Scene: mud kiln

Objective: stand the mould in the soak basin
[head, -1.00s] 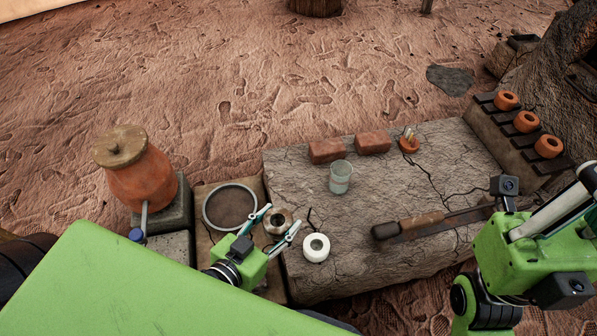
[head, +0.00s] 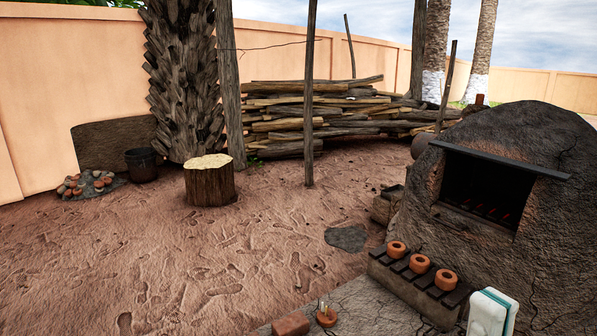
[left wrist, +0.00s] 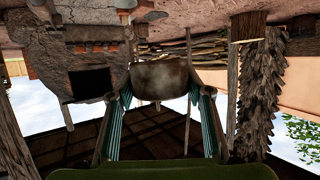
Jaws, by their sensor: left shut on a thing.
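My left gripper (left wrist: 160,92) shows in the left wrist view, its two teal-lined fingers closed on the sides of a dull brown, rounded piece (left wrist: 160,76), which looks like the mould. The piece is held up in the air, apart from any surface. My left gripper is out of the head view. At the lower right edge of the head view, a white and teal part of my right arm or gripper (head: 492,313) shows, cut off by the frame. Its jaws cannot be made out. I cannot pick out the soak basin in either view.
The domed mud kiln (head: 500,190) stands at the right. Several orange clay pieces (head: 419,264) sit on a slatted rack (head: 405,290) before it. A brick (head: 291,325) lies on the slab. A stump (head: 210,182), dark bucket (head: 143,164) and woodpile (head: 300,115) stand behind open ground.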

